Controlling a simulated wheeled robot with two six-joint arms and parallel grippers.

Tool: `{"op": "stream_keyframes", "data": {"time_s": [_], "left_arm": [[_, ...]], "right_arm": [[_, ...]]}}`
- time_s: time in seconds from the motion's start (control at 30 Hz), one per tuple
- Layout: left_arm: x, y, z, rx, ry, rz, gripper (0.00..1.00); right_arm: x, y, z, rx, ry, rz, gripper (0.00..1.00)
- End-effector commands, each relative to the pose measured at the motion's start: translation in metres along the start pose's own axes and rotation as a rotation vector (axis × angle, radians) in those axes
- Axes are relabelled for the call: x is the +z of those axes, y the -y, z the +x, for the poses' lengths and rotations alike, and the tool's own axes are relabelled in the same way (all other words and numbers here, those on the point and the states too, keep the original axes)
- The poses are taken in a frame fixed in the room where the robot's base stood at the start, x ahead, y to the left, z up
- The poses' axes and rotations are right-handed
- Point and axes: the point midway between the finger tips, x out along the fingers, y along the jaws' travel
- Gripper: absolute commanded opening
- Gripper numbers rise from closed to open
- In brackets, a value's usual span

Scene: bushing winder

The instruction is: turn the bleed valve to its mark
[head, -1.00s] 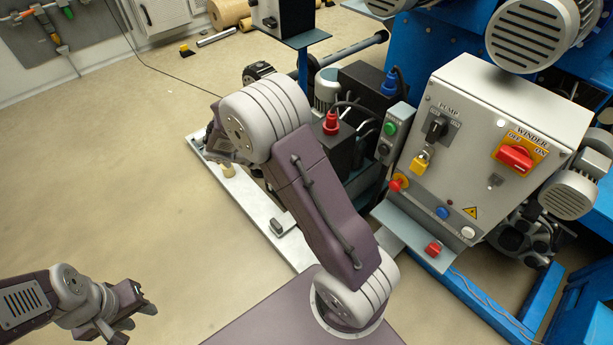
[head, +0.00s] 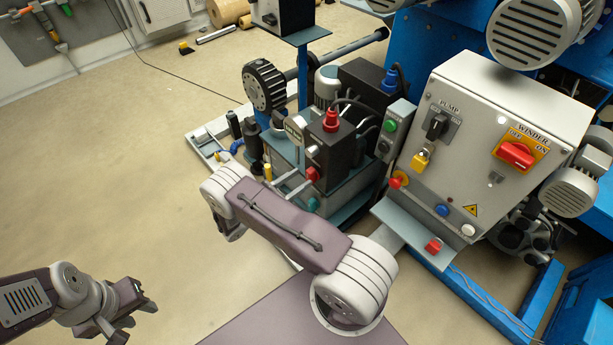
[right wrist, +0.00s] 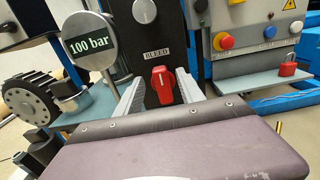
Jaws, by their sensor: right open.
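The bleed valve is a red handle (right wrist: 163,84) under a BLEED label on a black block in the right wrist view. Its long side stands roughly upright; its mark cannot be made out. In the head view the red handle (head: 313,173) sits low on the block's front. My right gripper (right wrist: 160,95) is open, one finger on each side of the handle with gaps; contact cannot be seen. In the head view its fingers show only partly beyond my arm. My left gripper (head: 132,320) is open and empty at lower left, far from the valve.
A round gauge (right wrist: 88,45) reading 100 bar stands left of the valve. A black gearwheel (right wrist: 30,98) is further left. The control cabinet (head: 480,150) with pump and winder switches, and a shelf with a red padlock (head: 433,246), stand to the right.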

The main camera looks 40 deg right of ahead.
Motion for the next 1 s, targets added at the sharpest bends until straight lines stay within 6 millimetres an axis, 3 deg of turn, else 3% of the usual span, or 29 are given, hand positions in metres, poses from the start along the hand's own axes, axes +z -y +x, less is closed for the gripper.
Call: {"op": "stream_keyframes", "data": {"time_s": [0.2, 0.5, 0.67, 0.7, 1.0], "left_arm": [[0.001, 0.0, 0.011, 0.0, 0.0, 0.0, 0.36], [0.001, 0.0, 0.011, 0.0, 0.0, 0.0, 0.36], [0.001, 0.0, 0.011, 0.0, 0.0, 0.0, 0.36], [0.001, 0.0, 0.011, 0.0, 0.0, 0.0, 0.36], [0.001, 0.0, 0.009, 0.0, 0.0, 0.0, 0.36]], "right_arm": [[-0.002, 0.0, 0.032, -0.002, 0.0, 0.0, 0.45], [0.0, 0.0, 0.037, 0.0, -0.001, 0.001, 0.45], [0.0, 0.0, 0.036, 0.0, -0.001, 0.001, 0.04], [0.0, 0.0, 0.036, 0.0, -0.001, 0.001, 0.0], [0.0, 0.001, 0.036, 0.0, -0.001, 0.028, 0.0]]}}
